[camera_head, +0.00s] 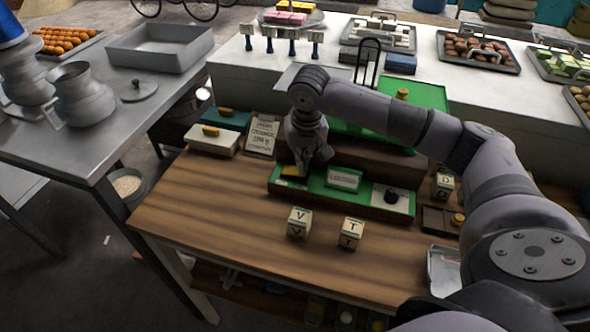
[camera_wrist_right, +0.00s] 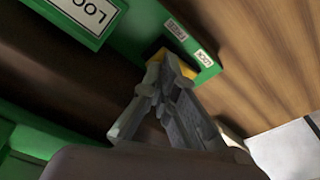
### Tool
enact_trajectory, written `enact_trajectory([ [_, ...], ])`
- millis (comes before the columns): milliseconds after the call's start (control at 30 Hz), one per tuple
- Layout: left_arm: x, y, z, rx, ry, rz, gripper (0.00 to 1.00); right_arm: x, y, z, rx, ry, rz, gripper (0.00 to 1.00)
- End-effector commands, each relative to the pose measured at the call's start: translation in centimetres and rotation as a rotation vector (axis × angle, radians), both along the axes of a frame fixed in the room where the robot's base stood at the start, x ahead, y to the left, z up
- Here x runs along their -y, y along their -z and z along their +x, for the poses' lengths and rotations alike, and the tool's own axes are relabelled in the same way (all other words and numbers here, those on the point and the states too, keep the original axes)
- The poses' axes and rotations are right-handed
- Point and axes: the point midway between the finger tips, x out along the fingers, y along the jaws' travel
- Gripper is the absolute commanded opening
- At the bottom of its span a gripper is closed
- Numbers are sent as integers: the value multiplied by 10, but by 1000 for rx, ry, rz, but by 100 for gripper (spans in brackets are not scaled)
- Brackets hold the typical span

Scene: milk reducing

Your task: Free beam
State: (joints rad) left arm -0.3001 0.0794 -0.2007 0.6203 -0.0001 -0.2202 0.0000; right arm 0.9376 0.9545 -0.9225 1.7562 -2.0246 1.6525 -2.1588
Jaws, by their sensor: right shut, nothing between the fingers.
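A green panel (camera_head: 318,188) lies along the wooden bench. It carries a white sign (camera_head: 344,178) that seems to read LOCKED, only partly in frame in the wrist view (camera_wrist_right: 88,10). At the panel's left end is a yellow lever or slider (camera_head: 290,171), beside two small labels in the wrist view; one label (camera_wrist_right: 204,58) seems to read LOCK. My right gripper (camera_head: 302,172) points down at the yellow piece, fingers closed and empty. In the wrist view its fingertips (camera_wrist_right: 166,62) are right at the yellow piece (camera_wrist_right: 182,66), partly covering it; contact is unclear. I cannot single out the beam.
A black knob (camera_head: 390,196) sits at the panel's right end. Lettered cubes V (camera_head: 299,222) and T (camera_head: 351,232) stand in front. A printed card (camera_head: 263,135) and a pale block (camera_head: 211,140) are to the left. The bench's (camera_head: 215,215) front left is clear.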

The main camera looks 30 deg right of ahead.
Motion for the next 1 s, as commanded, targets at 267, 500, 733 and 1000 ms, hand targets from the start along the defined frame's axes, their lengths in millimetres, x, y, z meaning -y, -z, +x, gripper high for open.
enact_trajectory([
  [267, 0, 5, 0, 0, 0, 0, 40, 0, 5, 0, 0, 0, 0, 0],
  [500, 0, 8, 0, 0, 0, 1, 40, 0, 9, 0, 0, 0, 0, 0],
  [733, -1, 11, 0, 0, -1, 1, 40, 0, 12, 0, 0, 0, 0, 0],
  [1000, -1, 10, 0, 0, -1, 1, 40, 0, 10, 0, 1, 0, 0, 0],
])
